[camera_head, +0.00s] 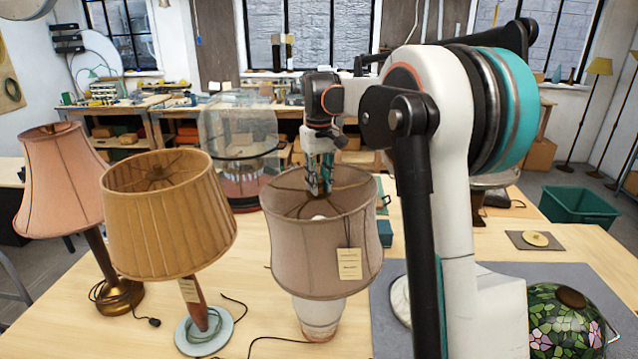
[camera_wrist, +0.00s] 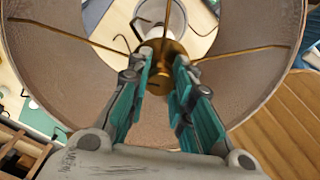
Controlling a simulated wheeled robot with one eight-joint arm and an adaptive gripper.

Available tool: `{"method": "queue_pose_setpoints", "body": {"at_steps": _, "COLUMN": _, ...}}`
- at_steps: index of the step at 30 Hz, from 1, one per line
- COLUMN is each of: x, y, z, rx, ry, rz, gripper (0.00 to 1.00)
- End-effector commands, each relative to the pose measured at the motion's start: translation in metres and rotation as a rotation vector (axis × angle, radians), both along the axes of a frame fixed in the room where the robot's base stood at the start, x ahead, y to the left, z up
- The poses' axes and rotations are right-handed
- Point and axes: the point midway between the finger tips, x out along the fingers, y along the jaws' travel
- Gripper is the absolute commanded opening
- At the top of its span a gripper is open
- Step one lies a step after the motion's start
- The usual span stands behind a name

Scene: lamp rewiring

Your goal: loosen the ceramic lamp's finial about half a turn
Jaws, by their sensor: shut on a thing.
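The ceramic lamp has a whitish base (camera_head: 320,315) and a grey-mauve shade (camera_head: 318,250) with a paper tag hanging on its front. It stands upright on the table, and the inside of its shade (camera_wrist: 60,60) fills much of the wrist view. My gripper (camera_head: 318,188) reaches down into the shade's open top. In the wrist view its teal-padded fingers (camera_wrist: 164,62) are closed in on the brass finial (camera_wrist: 162,80) at the hub where the shade's spokes meet. The finial is partly hidden by the fingers, and in the head view it cannot be made out.
A tan pleated lamp (camera_head: 165,225) stands close on the left, with a pink lamp (camera_head: 62,185) beyond it. A glass dome (camera_head: 240,140) stands behind. A stained-glass shade (camera_head: 562,315) lies on a grey mat at right. A green bin (camera_head: 580,205) stands beyond the table.

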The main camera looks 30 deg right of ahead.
Motion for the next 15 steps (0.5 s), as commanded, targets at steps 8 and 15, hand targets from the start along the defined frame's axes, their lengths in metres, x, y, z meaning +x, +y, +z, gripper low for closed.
{"method": "queue_pose_setpoints", "body": {"at_steps": 8, "x": 0.0001, "y": 0.0, "z": 0.0, "rx": 0.0, "ry": -0.001, "rz": 0.262, "gripper": 0.0}}
{"method": "queue_pose_setpoints", "body": {"at_steps": 15, "x": 0.0001, "y": 0.0, "z": -0.0001, "rx": 0.0, "ry": -0.001, "rz": 0.49, "gripper": 0.0}}
